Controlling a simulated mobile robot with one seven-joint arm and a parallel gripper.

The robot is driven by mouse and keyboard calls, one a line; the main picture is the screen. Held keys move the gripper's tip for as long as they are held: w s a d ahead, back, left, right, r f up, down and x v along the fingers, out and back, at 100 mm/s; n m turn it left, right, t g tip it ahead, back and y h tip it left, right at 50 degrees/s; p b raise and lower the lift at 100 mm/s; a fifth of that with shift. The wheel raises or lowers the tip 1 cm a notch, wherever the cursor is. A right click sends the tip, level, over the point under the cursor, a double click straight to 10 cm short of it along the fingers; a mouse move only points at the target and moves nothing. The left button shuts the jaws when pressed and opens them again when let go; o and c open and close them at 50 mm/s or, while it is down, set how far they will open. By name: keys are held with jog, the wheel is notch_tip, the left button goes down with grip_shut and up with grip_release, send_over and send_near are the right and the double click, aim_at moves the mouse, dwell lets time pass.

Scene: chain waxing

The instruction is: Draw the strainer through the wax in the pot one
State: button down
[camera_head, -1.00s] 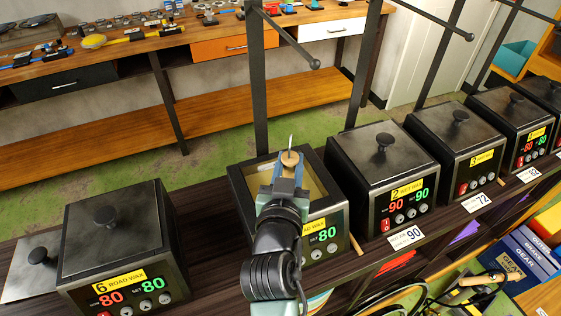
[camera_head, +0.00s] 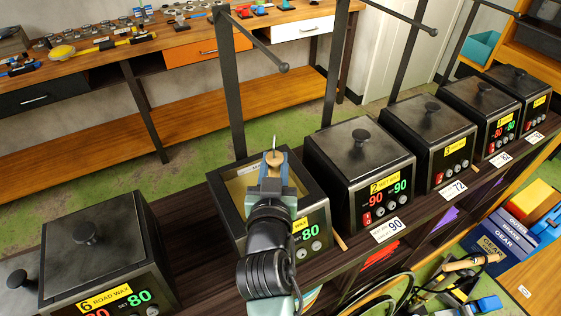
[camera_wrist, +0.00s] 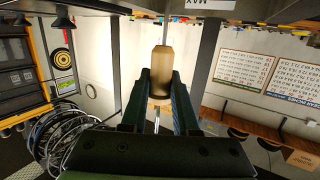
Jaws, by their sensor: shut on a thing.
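Pot one (camera_head: 232,215) is an open black box with a pale yellowish interior, in the middle of the head view; its display shows a green 80. My gripper (camera_head: 271,172) is over the pot, shut on the tan wooden handle of the strainer (camera_head: 275,158). A thin metal rod sticks up from the handle. In the wrist view the strainer handle (camera_wrist: 161,70) stands between the two fingers of my gripper (camera_wrist: 160,88). The strainer's lower end is hidden, so I cannot tell whether it touches the wax. My arm covers part of the pot's front.
Lidded pot two (camera_head: 360,160) stands close on the right, with several more pots beyond. Lidded pot six (camera_head: 105,250) stands on the left, with a gap of bare shelf (camera_head: 195,240). A black post (camera_head: 230,90) rises behind pot one. A wooden stick leans at its right.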

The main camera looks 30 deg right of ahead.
jog(key=shift+s+a+b, duration=0.1)
jog(key=shift+a+b, duration=1.1)
jog(key=shift+a, duration=1.15)
jog(key=shift+d, duration=0.1)
jog(key=shift+d+p, duration=0.5)
jog(key=shift+d, duration=0.95)
jog(key=shift+r, duration=0.1)
notch_tip(320, 180, up, 12)
jog(key=p, duration=0.9)
jog(key=shift+p, duration=0.3)
